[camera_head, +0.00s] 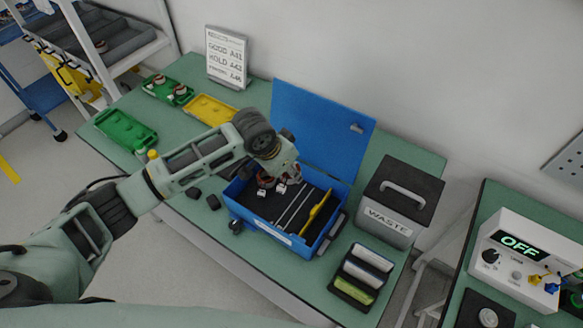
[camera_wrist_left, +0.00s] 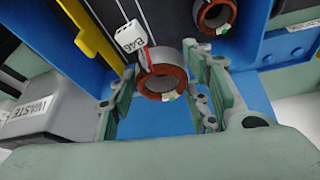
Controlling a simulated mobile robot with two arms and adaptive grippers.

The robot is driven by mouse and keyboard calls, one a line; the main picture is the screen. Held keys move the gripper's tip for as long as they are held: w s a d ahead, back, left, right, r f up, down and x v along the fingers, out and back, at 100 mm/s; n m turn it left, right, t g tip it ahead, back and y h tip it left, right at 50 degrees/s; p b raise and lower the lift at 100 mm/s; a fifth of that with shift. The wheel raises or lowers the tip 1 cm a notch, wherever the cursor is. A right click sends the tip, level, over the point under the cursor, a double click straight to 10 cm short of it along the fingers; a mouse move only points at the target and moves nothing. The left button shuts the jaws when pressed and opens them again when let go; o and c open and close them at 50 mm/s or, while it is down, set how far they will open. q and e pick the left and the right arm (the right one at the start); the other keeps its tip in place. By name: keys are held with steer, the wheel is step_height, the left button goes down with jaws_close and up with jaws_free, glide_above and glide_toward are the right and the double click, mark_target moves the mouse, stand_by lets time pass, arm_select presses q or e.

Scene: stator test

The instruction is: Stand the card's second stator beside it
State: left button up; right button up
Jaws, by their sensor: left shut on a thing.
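My left gripper (camera_head: 279,168) reaches down into the open blue case (camera_head: 262,235). In the left wrist view its fingers (camera_wrist_left: 164,92) are shut on a stator (camera_wrist_left: 162,83), a copper-red and grey ring. A white tag (camera_wrist_left: 129,37) on wires hangs from it; its small print looks like B46. A second stator (camera_wrist_left: 214,14) lies in the case close by. The white card (camera_head: 227,57) stands upright at the back of the table; its lines appear to read GOOD A41, HOLD A42 and a third, blurred line. My right gripper is not in view.
A green tray (camera_head: 153,92) with stators, an empty yellow tray (camera_head: 211,110) and an empty green tray (camera_head: 124,133) lie at the back left. The case's blue lid (camera_head: 320,118) stands open. A waste bin (camera_head: 393,208) and a black tray (camera_head: 351,291) are at the right.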

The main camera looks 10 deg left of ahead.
arm_select(q)
step_height(320, 180, down, 6)
steer(key=b, duration=0.6)
steer(key=shift+r, duration=0.15)
steer(key=shift+f, duration=0.3)
steer(key=shift+f+b, duration=0.3)
steer(key=shift+f, duration=1)
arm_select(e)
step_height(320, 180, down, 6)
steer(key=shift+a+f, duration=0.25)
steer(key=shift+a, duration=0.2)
arm_select(q)
steer(key=shift+f, duration=0.1)
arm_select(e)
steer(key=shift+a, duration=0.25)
arm_select(q)
steer(key=shift+d+f, duration=0.1)
steer(key=shift+f, duration=0.25)
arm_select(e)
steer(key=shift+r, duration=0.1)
